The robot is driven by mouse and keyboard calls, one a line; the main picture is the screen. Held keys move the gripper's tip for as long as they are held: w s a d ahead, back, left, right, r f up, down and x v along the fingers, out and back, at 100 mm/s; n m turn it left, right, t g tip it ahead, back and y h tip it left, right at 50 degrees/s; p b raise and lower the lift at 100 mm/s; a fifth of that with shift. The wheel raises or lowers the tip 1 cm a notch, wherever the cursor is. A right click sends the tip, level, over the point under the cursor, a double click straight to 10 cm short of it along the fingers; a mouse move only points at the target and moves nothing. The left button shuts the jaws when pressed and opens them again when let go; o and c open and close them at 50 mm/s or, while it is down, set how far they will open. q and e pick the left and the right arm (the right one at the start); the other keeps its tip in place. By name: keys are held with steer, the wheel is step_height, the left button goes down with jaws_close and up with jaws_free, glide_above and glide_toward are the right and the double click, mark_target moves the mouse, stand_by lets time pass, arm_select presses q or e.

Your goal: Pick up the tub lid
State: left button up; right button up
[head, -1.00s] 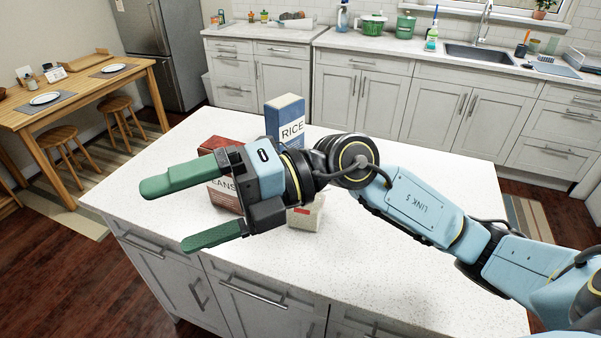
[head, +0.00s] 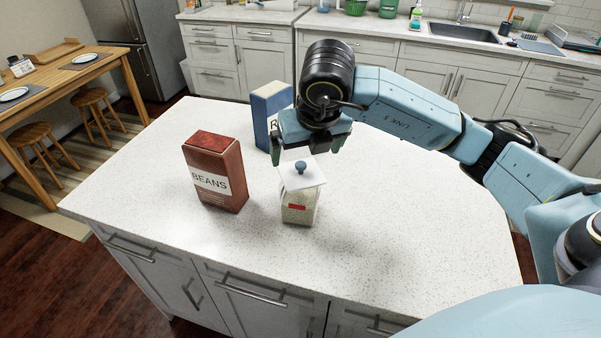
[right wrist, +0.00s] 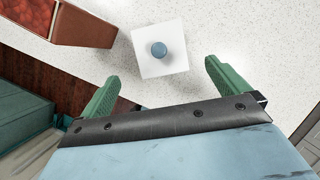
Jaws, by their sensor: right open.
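The tub lid (head: 302,173) is a white square with a round blue knob on top. It sits on a clear, square-sided tub (head: 299,205) with pale contents and a red label, standing on the island. In the right wrist view the lid (right wrist: 172,60) lies beyond the fingertips, with its knob roughly between the two finger lines. My right gripper (head: 308,150) is open and empty, just above and behind the lid, pointing down. Its green fingers (right wrist: 159,78) show apart in the right wrist view. My left gripper is not in view.
A red beans box (head: 215,172) stands left of the tub. A blue rice box (head: 268,112) stands behind, partly hidden by my right gripper. The white countertop (head: 400,230) is clear to the right. The island's front edge is near the tub.

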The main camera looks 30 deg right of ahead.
mark_target(303, 168)
steer(key=x, duration=0.2)
steer(key=shift+w+f, duration=0.15)
steer(key=shift+f, duration=0.2)
steer(key=p+x, duration=0.1)
steer(key=x, duration=0.4)
steer(key=shift+f, duration=0.1)
steer(key=c, duration=1)
steer(key=shift+o, duration=0.2)
step_height(303, 168, up, 10)
steer(key=shift+f+b, duration=0.2)
steer(key=shift+b, duration=0.15)
steer(key=shift+f+n+y, duration=0.1)
steer(key=shift+n+y, duration=0.3)
steer(key=shift+n, duration=0.6)
steer(key=n+y, duration=0.1)
steer(key=n, duration=0.1)
steer(key=f+n+y+p, duration=0.1)
steer(key=n, duration=0.1)
steer(key=shift+d+f+n, duration=0.15)
steer(key=shift+d+n, duration=0.1)
steer(key=shift+n, duration=0.05)
steer(key=n, duration=0.2)
steer(key=f+n+g+y+p, duration=0.1)
steer(key=n, duration=0.2)
steer(key=shift+d+y, duration=0.2)
steer(key=shift+y, duration=0.1)
steer(key=shift+f, duration=0.1)
